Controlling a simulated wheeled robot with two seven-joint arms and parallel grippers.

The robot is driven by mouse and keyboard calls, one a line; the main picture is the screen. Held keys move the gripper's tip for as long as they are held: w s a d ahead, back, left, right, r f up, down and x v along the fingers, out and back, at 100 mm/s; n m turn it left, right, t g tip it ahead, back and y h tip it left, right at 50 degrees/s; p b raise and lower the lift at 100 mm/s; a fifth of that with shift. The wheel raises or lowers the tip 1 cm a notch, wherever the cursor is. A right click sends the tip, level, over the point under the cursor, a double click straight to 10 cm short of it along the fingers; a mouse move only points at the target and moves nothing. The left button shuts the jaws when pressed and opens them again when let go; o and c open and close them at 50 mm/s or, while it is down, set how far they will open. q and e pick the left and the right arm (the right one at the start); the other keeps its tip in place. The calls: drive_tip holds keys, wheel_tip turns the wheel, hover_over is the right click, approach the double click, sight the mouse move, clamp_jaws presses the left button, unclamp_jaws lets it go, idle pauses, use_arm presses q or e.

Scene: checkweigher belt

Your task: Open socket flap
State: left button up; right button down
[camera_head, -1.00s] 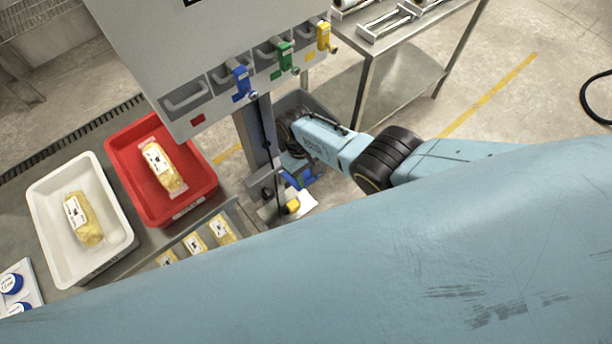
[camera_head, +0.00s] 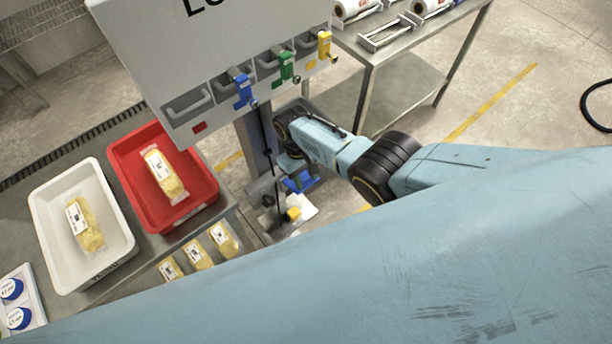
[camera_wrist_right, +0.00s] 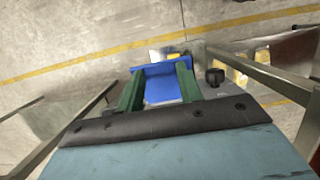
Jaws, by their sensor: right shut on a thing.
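A blue flap-like part (camera_head: 301,182) sits low beside the grey post under the lockout board. It also shows in the right wrist view (camera_wrist_right: 158,88), between the two green fingers of my right gripper (camera_wrist_right: 159,76). The fingers are shut on it. In the head view the right gripper (camera_head: 294,166) reaches down to the blue part, and its fingers are mostly hidden by the wrist. The socket behind the blue part cannot be made out. My left gripper is not in view.
Blue (camera_head: 243,90), green (camera_head: 286,66) and yellow (camera_head: 324,45) locks hang on the grey board (camera_head: 130,45) above. A yellow piece (camera_head: 293,214) lies below the blue part. Red (camera_head: 212,191) and white (camera_head: 40,225) trays stand left. A steel table (camera_head: 440,42) stands behind.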

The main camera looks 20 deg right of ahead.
drive_tip(key=shift+w+a+r, duration=0.2)
drive_tip(key=shift+w+r, duration=0.05)
drive_tip(key=shift+w, duration=0.3)
drive_tip(key=c, duration=1.4)
unclamp_jaws()
drive_tip(key=o, duration=0.5)
drive_tip(key=shift+f, duration=0.15)
drive_tip(key=shift+s, duration=0.1)
drive_tip(key=shift+d, duration=0.1)
